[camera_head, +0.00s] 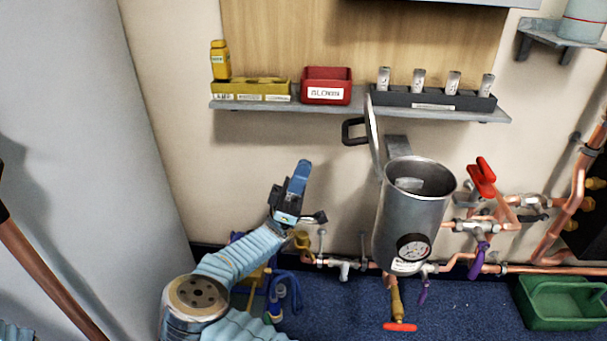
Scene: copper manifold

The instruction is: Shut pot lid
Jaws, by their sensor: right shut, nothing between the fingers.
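The pot (408,222) is a tall grey metal cylinder fixed by the wall, with a round dial gauge on its lower front. Its mouth is open, and something pale shows inside. The lid (375,140) stands upright at the pot's back left rim, seen nearly edge-on. Its black loop handle (353,131) sticks out to the left. My right gripper (302,166) is shut and empty, left of the pot and below and left of the handle. It points up and touches neither lid nor pot. My left gripper is out of view.
A shelf (360,108) behind the lid bears a yellow rack, a red bin (326,86) and a dark rack of vials. Copper pipes with a red valve handle (481,178) run right of the pot. A green crate (562,302) sits at lower right. A grey panel fills the left.

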